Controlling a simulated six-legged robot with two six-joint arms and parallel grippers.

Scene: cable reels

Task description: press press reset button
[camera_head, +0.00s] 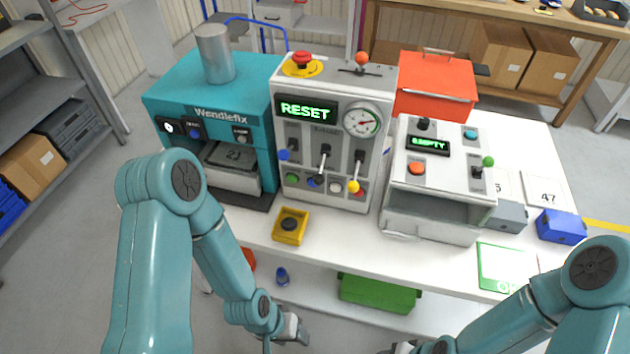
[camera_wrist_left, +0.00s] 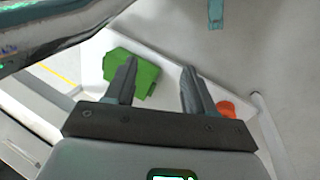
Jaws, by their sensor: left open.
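The teal press (camera_head: 213,98) marked "Wendlefix" stands at the left of the white table, with a round white button (camera_head: 168,128) and a blue one on its front. Beside it stands a grey control panel (camera_head: 325,137) whose green display (camera_head: 306,109) reads "RESET". Low on the panel are a green button (camera_head: 292,178), a white button (camera_head: 335,187) and others partly hidden by levers. My left gripper (camera_head: 290,330) is low in front of the table's edge, away from the buttons. In the left wrist view its fingers (camera_wrist_left: 158,88) are apart and empty. My right gripper (camera_head: 402,348) barely shows at the bottom edge.
A red mushroom button (camera_head: 302,58) tops the panel. A grey machine (camera_head: 433,180) reading "EMPTY" stands right. A green bin (camera_head: 378,293) sits on the lower shelf. A blue box (camera_head: 560,227) is at the right.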

